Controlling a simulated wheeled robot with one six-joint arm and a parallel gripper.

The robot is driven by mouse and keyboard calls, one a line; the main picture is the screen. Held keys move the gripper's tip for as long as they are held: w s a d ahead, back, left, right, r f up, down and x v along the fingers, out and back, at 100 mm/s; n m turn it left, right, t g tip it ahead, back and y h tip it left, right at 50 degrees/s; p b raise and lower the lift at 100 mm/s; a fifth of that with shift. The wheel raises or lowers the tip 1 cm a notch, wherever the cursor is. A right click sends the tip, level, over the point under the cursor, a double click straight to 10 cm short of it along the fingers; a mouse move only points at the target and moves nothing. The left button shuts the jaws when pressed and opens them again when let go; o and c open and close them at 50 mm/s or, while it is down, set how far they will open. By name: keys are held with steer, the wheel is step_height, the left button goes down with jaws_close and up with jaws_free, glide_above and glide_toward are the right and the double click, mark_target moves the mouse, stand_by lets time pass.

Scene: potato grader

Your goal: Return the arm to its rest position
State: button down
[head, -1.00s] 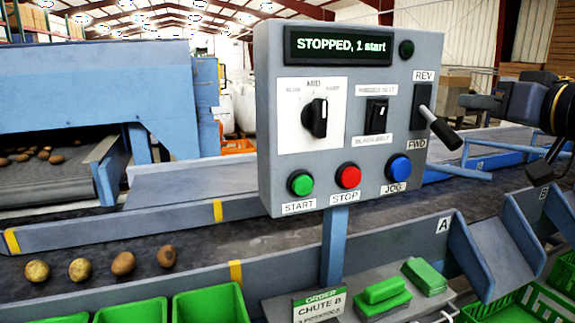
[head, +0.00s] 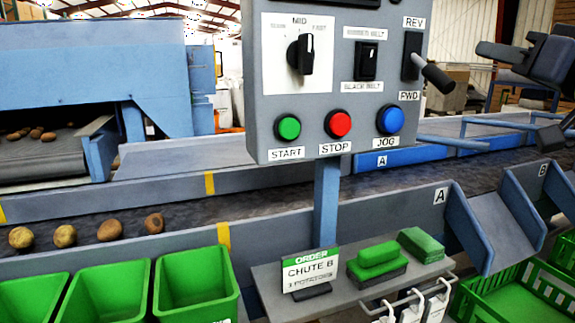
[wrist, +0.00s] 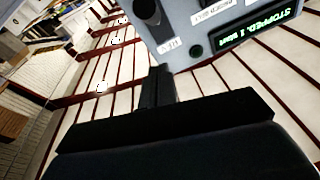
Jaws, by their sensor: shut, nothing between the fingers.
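My gripper (head: 484,50) is at the upper right of the head view, dark and pointing left, right of the control panel (head: 258,100). Its fingers are shut with nothing between them. In the wrist view the closed fingers (wrist: 158,88) point towards the panel (wrist: 178,35), which appears tilted. Its display (wrist: 255,30) reads "STOPPED, 1 start". The panel has a green START button (head: 288,127), a red STOP button (head: 338,124), a blue JOG button (head: 390,120) and a REV/FWD lever (head: 436,76). The gripper appears clear of the panel.
Several potatoes (head: 65,236) lie on the dark belt (head: 250,203) at the left. Green bins (head: 198,285) stand in front of it. Chutes A and B (head: 470,235) lie at the right, above green crates (head: 515,300).

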steer(key=f+v, duration=0.1)
steer(key=v, duration=0.6)
steer(key=w+a+r+g+p, duration=0.1)
steer(key=w+a+r+p, duration=0.1)
steer(key=w+p, duration=0.2)
steer(key=w+a+r+g+h+p, duration=0.1)
steer(key=w+a+r+p, duration=0.1)
steer(key=w+p, duration=0.3)
steer(key=shift+w+a+r, duration=0.25)
steer(key=shift+w+a, duration=0.05)
steer(key=shift+w, duration=0.35)
